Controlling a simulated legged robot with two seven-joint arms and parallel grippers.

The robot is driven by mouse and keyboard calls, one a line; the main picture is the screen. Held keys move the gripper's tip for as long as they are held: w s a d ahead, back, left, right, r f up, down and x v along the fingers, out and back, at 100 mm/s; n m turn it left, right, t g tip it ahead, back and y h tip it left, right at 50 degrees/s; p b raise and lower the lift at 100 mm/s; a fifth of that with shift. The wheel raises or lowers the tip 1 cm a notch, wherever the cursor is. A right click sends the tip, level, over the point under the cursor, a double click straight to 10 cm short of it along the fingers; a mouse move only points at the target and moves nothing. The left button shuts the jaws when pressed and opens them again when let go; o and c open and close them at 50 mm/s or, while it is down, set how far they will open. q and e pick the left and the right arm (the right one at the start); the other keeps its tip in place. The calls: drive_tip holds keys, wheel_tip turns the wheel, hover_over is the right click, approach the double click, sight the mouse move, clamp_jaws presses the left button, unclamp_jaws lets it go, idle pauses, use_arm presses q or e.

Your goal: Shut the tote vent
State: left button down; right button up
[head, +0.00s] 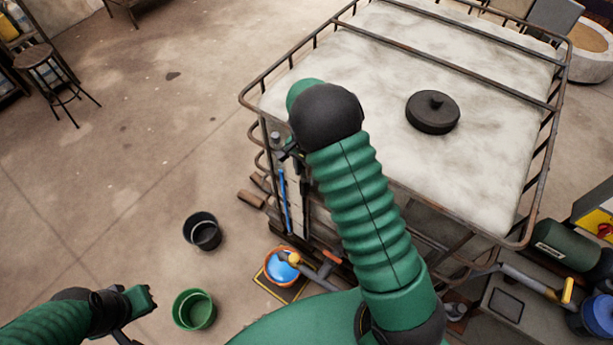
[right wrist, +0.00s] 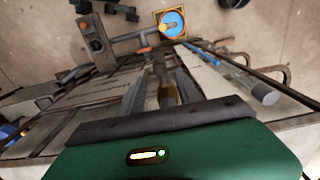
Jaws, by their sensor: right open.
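The tote (head: 470,60) is a large caged tank with a pale top and a round black cap (head: 433,111). I cannot tell for certain which part is the vent. My right gripper (head: 288,150) is at the tote's near left upper edge, partly hidden behind my own arm. In the right wrist view my right gripper (right wrist: 163,88) is open. A small dark and brass fitting (right wrist: 167,94) shows between its fingers; contact cannot be made out. My left gripper (head: 142,312) is low at the left over the floor, and its jaws are unclear.
A blue sight tube (head: 284,205) runs down the tote's side. Below stands an orange-rimmed bucket with blue contents (head: 280,268). A black bucket (head: 203,232) and a green bucket (head: 194,310) stand on the floor. A stool (head: 45,65) is at the far left.

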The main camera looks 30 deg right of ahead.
sight(300, 185)
drive_tip(key=a+f, duration=0.1)
drive_tip(key=f, duration=0.1)
drive_tip(key=a+f+p, duration=0.1)
drive_tip(key=f, duration=0.1)
drive_tip(key=shift+w+a, duration=0.15)
drive_tip(key=shift+a, duration=0.05)
drive_tip(key=shift+s+f, duration=0.25)
drive_tip(key=shift+s, duration=0.05)
drive_tip(key=shift+s+d+f, duration=0.1)
drive_tip(key=shift+d, duration=0.15)
drive_tip(key=shift+d+f, duration=0.2)
drive_tip(key=shift+d, duration=0.45)
drive_tip(key=shift+c, duration=1.2)
drive_tip(key=shift+d, duration=0.15)
drive_tip(key=shift+c, duration=2.4)
drive_tip(key=shift+w+a, duration=0.2)
drive_tip(key=shift+a, duration=0.05)
clamp_jaws()
drive_tip(key=shift+w+a, duration=0.1)
drive_tip(key=shift+a, duration=0.2)
use_arm(q)
drive_tip(key=shift+w+a+r, duration=0.15)
drive_tip(key=shift+a+r, duration=0.65)
drive_tip(key=shift+a, duration=0.05)
